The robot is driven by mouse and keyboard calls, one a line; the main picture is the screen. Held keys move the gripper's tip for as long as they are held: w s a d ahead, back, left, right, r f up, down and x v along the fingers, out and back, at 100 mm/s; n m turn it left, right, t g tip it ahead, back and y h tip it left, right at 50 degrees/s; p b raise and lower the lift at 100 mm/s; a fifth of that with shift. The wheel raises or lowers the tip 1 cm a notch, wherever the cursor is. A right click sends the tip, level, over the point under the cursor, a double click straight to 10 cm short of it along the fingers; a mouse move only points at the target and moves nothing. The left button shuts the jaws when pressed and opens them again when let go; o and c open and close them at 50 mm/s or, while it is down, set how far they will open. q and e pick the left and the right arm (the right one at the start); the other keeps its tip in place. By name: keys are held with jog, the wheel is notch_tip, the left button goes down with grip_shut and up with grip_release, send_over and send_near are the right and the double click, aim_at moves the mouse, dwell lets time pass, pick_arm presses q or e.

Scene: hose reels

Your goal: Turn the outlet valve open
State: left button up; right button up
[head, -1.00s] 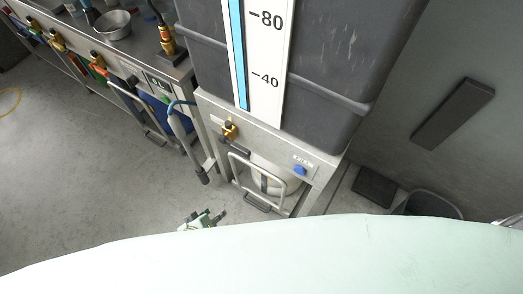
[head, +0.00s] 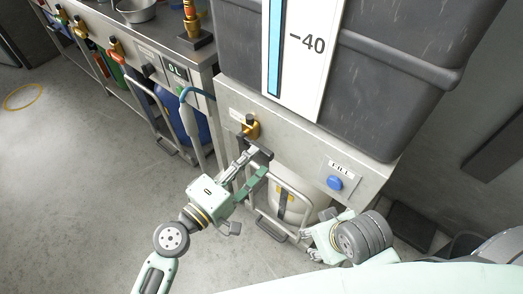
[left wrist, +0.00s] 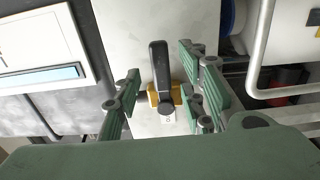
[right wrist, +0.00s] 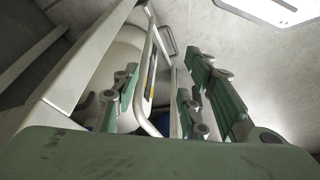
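The outlet valve (head: 250,127) is a brass-yellow fitting with a black lever on the front panel under the grey tank. Its black lever (left wrist: 160,62) and yellow body (left wrist: 163,95) also show in the left wrist view. My left gripper (head: 253,168) is open at the valve, with its fingers on either side of the lever in the left wrist view. I cannot tell whether they touch it. My right gripper (head: 308,241) is low by the right part of the stand. Its fingers are apart and empty in the right wrist view (right wrist: 160,85).
A blue button (head: 335,183) labelled FILL is right of the valve. A metal-framed cart with a white container (head: 285,207) stands below the panel. A bench with more valves (head: 115,47) and a hanging hose nozzle (head: 191,125) is at left. Open floor lies front left.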

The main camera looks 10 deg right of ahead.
aim_at(262, 151)
pick_arm(q)
jog(key=shift+x, duration=2.35)
pick_arm(e)
jog(key=shift+x, duration=0.9)
pick_arm(q)
jog(key=shift+c, duration=0.3)
jog(key=shift+f, duration=0.1)
grip_shut()
